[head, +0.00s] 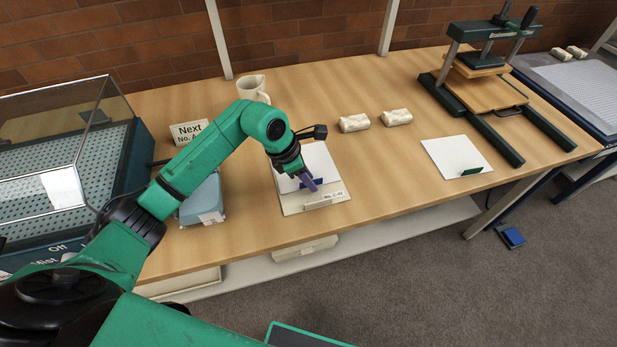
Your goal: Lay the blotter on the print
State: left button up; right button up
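A white sheet (319,158) with a blue tab (318,183) lies on a pale board (292,207) with a label at its front edge. I cannot tell whether this sheet is the blotter or the print. Another white sheet (452,153) with a dark green tab (472,171) lies flat on the table to the right; its role is also unclear. My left gripper (309,183) points down over the sheet with the blue tab, its fingers at the tab. The fingers and tab overlap, so I cannot see whether they grip it. My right gripper is out of view.
A blue-grey box (203,203) and a sign (189,131) stand left of the board. A white jug (252,88) and two wrapped bundles (354,123) are behind. A green press (487,85) stands at the right. A clear-lidded case (65,160) is far left. Table between the sheets is clear.

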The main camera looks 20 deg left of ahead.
pick_arm(q)
jog(key=b+v, duration=0.1)
jog(key=v, duration=1.1)
jog(key=shift+r, duration=0.2)
